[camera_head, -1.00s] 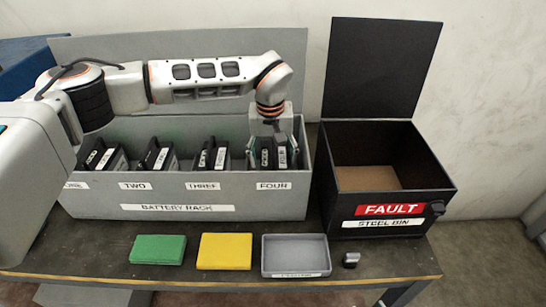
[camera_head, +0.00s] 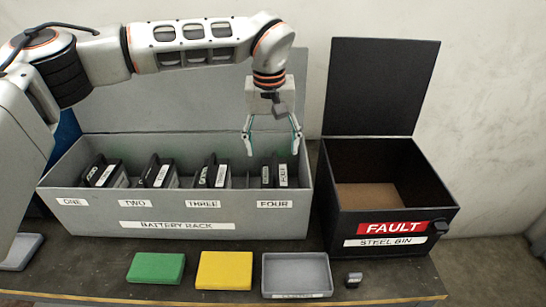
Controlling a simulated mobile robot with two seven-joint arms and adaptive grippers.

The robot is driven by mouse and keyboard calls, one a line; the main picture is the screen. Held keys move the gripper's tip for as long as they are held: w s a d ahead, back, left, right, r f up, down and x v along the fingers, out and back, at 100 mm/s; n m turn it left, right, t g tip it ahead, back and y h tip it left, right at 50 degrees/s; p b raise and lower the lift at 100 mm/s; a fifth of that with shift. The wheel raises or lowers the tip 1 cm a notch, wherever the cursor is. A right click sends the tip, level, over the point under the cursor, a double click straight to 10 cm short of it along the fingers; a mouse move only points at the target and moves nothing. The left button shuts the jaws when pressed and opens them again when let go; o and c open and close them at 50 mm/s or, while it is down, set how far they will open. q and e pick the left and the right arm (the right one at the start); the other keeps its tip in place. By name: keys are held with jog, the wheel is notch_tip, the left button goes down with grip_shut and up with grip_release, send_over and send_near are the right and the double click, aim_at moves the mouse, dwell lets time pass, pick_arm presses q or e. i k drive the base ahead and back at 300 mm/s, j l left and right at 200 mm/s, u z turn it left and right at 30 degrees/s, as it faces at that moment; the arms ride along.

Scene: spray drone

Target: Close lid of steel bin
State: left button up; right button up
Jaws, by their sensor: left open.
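The black steel bin (camera_head: 391,228) stands at the right of the table, with a red FAULT label and a STEEL BIN label on its front. Its black lid (camera_head: 381,87) stands upright at the back edge, so the bin is open. The brown floor inside shows and looks empty. My left gripper (camera_head: 271,146) is open and empty above slot four of the grey battery rack (camera_head: 90,215), left of the bin and apart from it. A black battery (camera_head: 275,173) stands in slot four below the fingers. My right gripper is out of view.
More batteries stand in the rack's other slots. A green block (camera_head: 156,268), a yellow block (camera_head: 224,270), a grey tray (camera_head: 296,275) and a small dark object (camera_head: 354,280) lie along the table front. A wall is behind.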

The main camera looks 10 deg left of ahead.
aim_at(375, 86)
jog(key=k, duration=1)
